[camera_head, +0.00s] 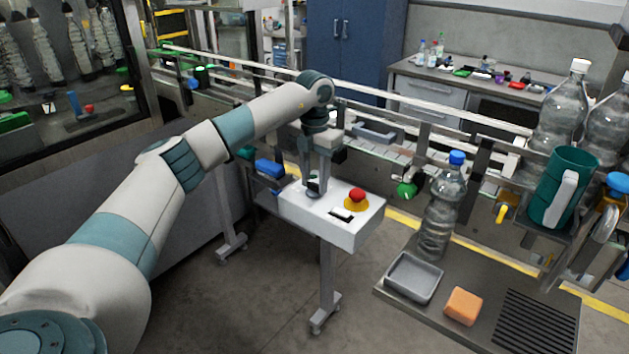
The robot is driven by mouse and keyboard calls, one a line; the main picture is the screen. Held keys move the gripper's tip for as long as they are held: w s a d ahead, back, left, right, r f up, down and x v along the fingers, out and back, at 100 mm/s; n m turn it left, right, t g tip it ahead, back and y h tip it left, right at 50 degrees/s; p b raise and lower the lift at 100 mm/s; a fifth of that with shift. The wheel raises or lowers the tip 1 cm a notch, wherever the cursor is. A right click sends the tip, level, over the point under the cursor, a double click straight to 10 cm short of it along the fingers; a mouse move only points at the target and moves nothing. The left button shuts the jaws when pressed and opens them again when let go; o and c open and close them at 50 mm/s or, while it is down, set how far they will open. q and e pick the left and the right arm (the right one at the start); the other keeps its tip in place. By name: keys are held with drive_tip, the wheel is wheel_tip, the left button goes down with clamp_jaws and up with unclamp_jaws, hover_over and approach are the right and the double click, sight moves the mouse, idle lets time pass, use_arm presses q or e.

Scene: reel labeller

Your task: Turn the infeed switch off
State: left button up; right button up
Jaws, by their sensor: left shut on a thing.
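A white control box (360,229) stands on a grey post in the middle of the camera_head view. On its top are a red mushroom button (357,195) on a yellow base and a small black-and-white rocker (342,215). My left gripper (314,188) points down at the box's left rear part. It is shut on a small dark knob there, which looks to be the infeed switch. The fingers mostly hide the knob, so I cannot tell its turned position. My right gripper is not in view.
A conveyor with rails (400,150) runs behind the box. To the right, a blue-capped bottle (440,212), a grey tray (412,278) and an orange block (463,306) stand on a bench. A green mug (562,190) is farther right. A blue object (269,168) lies left of the gripper.

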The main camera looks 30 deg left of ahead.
use_arm(q)
drive_tip(key=shift+r, duration=0.1)
idle(0.3)
drive_tip(key=o, duration=1)
drive_tip(key=shift+o, duration=0.2)
drive_tip(key=shift+w+r+b, duration=0.1)
drive_tip(key=shift+r+b, duration=0.25)
drive_tip(key=shift+r, duration=0.45)
wheel_tip(320, 180, up, 8)
drive_tip(key=b, duration=0.2)
wheel_tip(320, 180, up, 7)
hover_over(315, 183)
drive_tip(key=shift+r, duration=0.35)
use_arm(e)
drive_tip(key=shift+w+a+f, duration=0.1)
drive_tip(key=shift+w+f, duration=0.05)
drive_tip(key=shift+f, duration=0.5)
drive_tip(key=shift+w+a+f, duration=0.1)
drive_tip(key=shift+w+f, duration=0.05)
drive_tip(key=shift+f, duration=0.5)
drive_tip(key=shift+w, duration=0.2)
